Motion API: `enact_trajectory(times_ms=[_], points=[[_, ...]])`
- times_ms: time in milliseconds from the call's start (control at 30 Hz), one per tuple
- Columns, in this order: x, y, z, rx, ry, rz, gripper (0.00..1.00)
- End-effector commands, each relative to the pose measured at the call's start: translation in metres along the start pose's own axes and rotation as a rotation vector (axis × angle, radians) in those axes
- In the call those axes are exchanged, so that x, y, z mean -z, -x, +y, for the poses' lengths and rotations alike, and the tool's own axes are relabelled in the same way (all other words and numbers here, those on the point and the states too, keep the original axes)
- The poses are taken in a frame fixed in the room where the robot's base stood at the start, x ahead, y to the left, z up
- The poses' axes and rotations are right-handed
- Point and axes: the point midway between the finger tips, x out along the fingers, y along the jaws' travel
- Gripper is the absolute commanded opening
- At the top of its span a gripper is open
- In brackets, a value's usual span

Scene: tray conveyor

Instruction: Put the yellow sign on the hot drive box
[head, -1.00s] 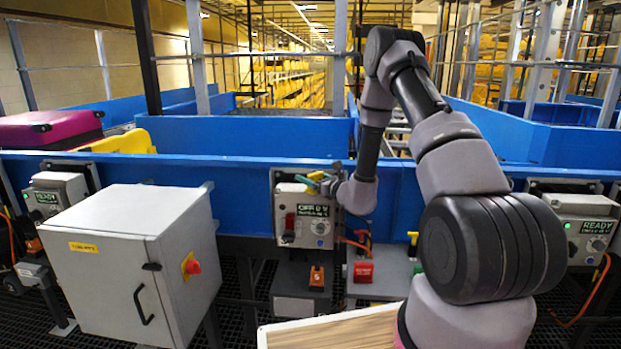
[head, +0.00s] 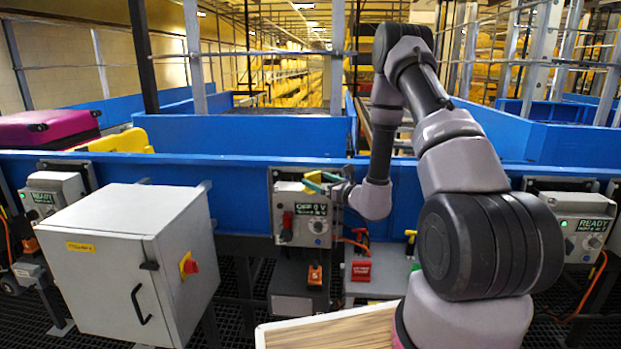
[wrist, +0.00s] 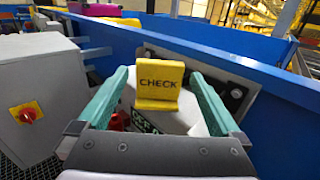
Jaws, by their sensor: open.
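The yellow sign (wrist: 160,82), marked CHECK, appears upright on top of the middle drive box in the wrist view. The drive box (head: 318,240) is grey, hangs on the blue conveyor side and its display reads OFF 0 V. In the wrist view it is partly hidden by the sign and my gripper. My gripper (wrist: 160,76) is open, its green fingers apart on either side of the sign, with gaps visible. In the head view my gripper (head: 322,183) is at the box's top, and the sign cannot be made out clearly there.
Other drive boxes read READY at left (head: 55,195) and right (head: 588,228). A grey cabinet (head: 110,270) with a red switch stands at front left. A red lock (head: 361,270) sits on a grey shelf right of the middle box. A magenta suitcase (head: 48,128) lies behind.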

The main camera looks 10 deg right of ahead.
Motion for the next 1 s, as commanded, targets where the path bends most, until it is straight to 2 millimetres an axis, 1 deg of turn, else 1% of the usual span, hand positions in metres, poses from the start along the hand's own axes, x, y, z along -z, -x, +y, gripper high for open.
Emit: enact_trajectory(times_ms=[33,100,233,300,400,467,500,567,600,667,700,733,800,867,900,967,1000], points=[[0.001,0.012,-0.001,0.002,-0.002,0.003,1.0],[0.0,0.026,-0.001,0.003,-0.003,0.002,1.0],[0.0,0.047,-0.001,0.002,-0.002,0.001,1.0],[0.0,0.055,-0.001,0.002,-0.001,0.0,1.0],[-0.003,0.061,0.001,-0.007,0.001,-0.003,1.0],[-0.011,0.06,0.006,-0.033,0.011,-0.012,1.0],[-0.021,0.059,0.013,-0.066,0.021,-0.021,1.0],[-0.042,0.056,0.028,-0.14,0.048,-0.04,1.0],[-0.06,0.054,0.042,-0.206,0.073,-0.053,1.0],[-0.088,0.055,0.067,-0.321,0.122,-0.07,1.0],[-0.107,0.059,0.086,-0.405,0.162,-0.078,1.0],[-0.121,0.063,0.099,-0.466,0.194,-0.081,1.0],[-0.147,0.076,0.13,-0.607,0.281,-0.081,1.0],[-0.165,0.091,0.153,-0.719,0.363,-0.072,1.0],[-0.175,0.103,0.168,-0.79,0.423,-0.062,1.0],[-0.187,0.121,0.186,-0.89,0.519,-0.042,1.0],[-0.193,0.135,0.196,-0.95,0.589,-0.024,1.0]])
